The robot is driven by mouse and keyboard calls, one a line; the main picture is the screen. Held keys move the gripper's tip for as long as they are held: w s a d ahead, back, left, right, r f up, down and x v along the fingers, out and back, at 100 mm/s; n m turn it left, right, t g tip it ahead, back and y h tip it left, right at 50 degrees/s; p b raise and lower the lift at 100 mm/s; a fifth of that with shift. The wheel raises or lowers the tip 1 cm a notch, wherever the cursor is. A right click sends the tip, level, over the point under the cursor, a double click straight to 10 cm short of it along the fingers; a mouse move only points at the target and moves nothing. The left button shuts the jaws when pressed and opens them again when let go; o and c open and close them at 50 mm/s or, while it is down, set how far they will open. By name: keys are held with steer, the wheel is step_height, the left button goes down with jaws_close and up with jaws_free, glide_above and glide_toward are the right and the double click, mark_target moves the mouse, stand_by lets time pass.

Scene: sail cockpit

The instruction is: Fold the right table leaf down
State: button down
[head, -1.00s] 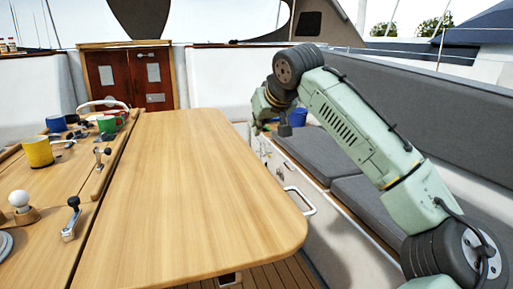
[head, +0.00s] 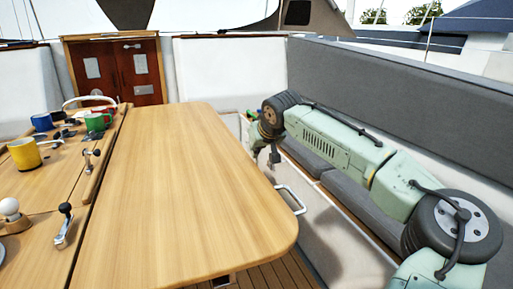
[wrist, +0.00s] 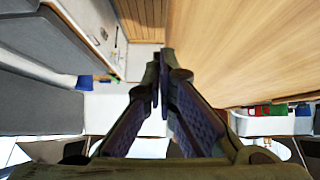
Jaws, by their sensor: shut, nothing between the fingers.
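The right table leaf (head: 190,190) is a broad light-wood panel, raised level with the middle of the table. In the wrist view the leaf (wrist: 245,45) fills the upper right. My gripper (head: 273,160) is beside the leaf's right edge, in the gap between the table and the bench, apart from the wood as far as I can see. In the wrist view the fingertips of my gripper (wrist: 161,60) are together with nothing between them. The underside of the leaf and any support beneath it are hidden in the head view.
A grey cushioned bench (head: 350,190) runs along the right, with a metal handle (head: 291,200) near the leaf's edge. A yellow mug (head: 25,154), a green mug (head: 98,121) and a winch handle (head: 64,226) are on the table's left part. Wooden doors (head: 122,70) stand at the back.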

steer(key=shift+f, duration=0.3)
steer(key=shift+f, duration=0.1)
